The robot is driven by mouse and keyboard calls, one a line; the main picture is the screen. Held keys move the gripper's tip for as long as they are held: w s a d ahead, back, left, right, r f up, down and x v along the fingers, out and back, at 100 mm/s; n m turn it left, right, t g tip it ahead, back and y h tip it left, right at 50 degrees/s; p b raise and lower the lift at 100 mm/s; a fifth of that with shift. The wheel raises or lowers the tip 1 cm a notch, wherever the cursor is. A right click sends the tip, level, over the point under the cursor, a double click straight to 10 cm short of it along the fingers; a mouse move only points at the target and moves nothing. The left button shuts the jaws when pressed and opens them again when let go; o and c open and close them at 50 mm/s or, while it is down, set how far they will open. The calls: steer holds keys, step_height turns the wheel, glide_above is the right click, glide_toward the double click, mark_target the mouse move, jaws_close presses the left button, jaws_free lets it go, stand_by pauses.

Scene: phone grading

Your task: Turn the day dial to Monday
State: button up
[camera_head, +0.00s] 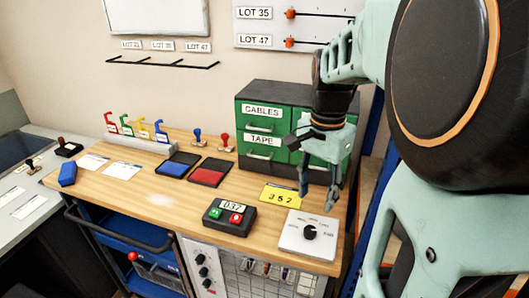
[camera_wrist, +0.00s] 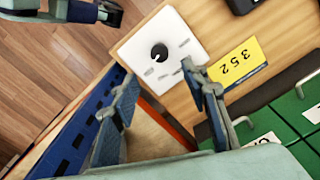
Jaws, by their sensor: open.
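The day dial is a black round knob (camera_head: 310,232) on a white square plate (camera_head: 291,241) at the front right corner of the wooden bench. In the wrist view the knob (camera_wrist: 159,52) sits on the white plate (camera_wrist: 183,25), with small markings around it too blurred to read. A short light line marks the knob. My gripper (camera_head: 316,201) is above and just behind the plate, pointing down, open and empty. In the wrist view its two fingers (camera_wrist: 160,82) are spread apart, below the knob and apart from it.
A yellow card reading 352 (camera_head: 282,195) lies behind the dial plate. A black box with a 037 display and green and red buttons (camera_head: 229,216) stands to its left. Green CABLES and TAPE drawers (camera_head: 262,122) stand behind. The bench's right edge is close to the dial.

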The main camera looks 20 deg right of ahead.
mark_target(310, 229)
step_height(310, 229, down, 11)
steer(key=shift+a+r+b, duration=0.1)
steer(key=shift+b, duration=0.3)
steer(key=shift+c, duration=0.6)
jaws_close()
